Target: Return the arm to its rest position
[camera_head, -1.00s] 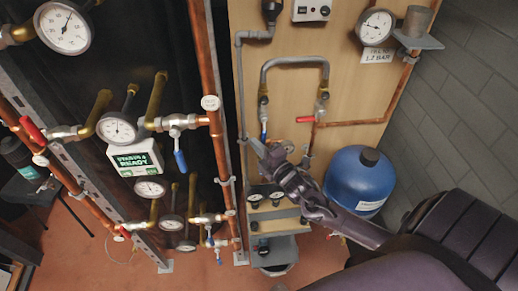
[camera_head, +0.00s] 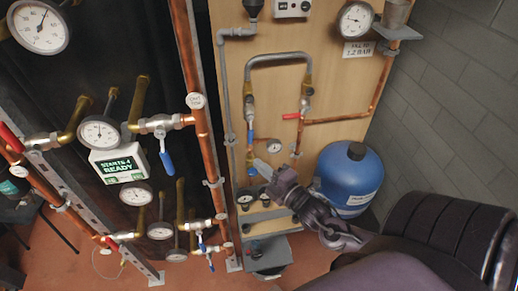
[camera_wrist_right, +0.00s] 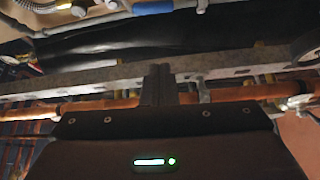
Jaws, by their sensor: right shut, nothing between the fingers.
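My right arm comes in from the lower right in the head view. Its dark gripper (camera_head: 259,165) is shut and empty, with its pale tips pointing up and left. It hangs in front of the lower part of the wooden board, below the bent grey pipe loop. The right wrist view shows the closed fingers (camera_wrist_right: 160,85) as a narrow dark post above the gripper body. I cannot tell the exact gap between the tips and the board. My left arm is not in view.
A blue tank (camera_head: 347,180) stands right of my gripper. The wooden board (camera_head: 335,85) carries copper pipes and a gauge (camera_head: 355,19). A grey block wall (camera_head: 450,90) closes the right side.

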